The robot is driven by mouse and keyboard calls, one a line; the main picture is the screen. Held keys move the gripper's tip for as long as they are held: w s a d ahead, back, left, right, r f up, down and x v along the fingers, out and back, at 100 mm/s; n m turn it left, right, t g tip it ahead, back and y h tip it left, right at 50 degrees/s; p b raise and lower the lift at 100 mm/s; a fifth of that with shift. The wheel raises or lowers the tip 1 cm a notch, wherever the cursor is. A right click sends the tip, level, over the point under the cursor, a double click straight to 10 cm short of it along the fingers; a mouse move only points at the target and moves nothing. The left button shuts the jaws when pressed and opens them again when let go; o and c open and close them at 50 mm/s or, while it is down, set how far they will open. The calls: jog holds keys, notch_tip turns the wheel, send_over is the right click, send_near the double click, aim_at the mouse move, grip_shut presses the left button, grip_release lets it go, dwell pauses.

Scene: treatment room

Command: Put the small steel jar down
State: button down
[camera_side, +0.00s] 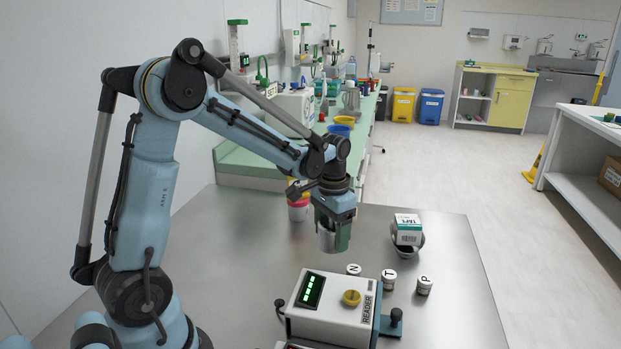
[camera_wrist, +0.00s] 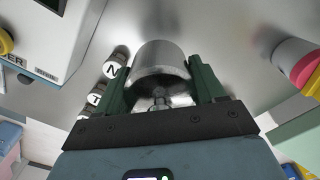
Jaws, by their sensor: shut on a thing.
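The small steel jar (camera_side: 327,238) is between the fingers of my gripper (camera_side: 333,231) in the side view, above the steel table (camera_side: 225,252). In the wrist view the jar (camera_wrist: 160,68) is a shiny cylinder with my gripper (camera_wrist: 162,88) shut on it, one green finger on each side. The jar's underside and its gap to the table cannot be judged exactly.
A reader box (camera_side: 333,308) stands in front. Small jars marked N (camera_side: 353,270), T (camera_side: 388,280) and P (camera_side: 424,286) stand right of it. A bowl with a carton (camera_side: 407,229) is at right, a pink-lidded pot (camera_side: 298,207) behind.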

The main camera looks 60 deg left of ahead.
aim_at(329, 245)
jog(key=shift+w+a+f, duration=0.15)
jog(key=shift+a+f, duration=0.3)
jog(key=shift+a, duration=0.25)
jog(key=shift+f, duration=2)
jog(key=shift+f, duration=0.1)
jog(key=shift+c, duration=0.6)
grip_release()
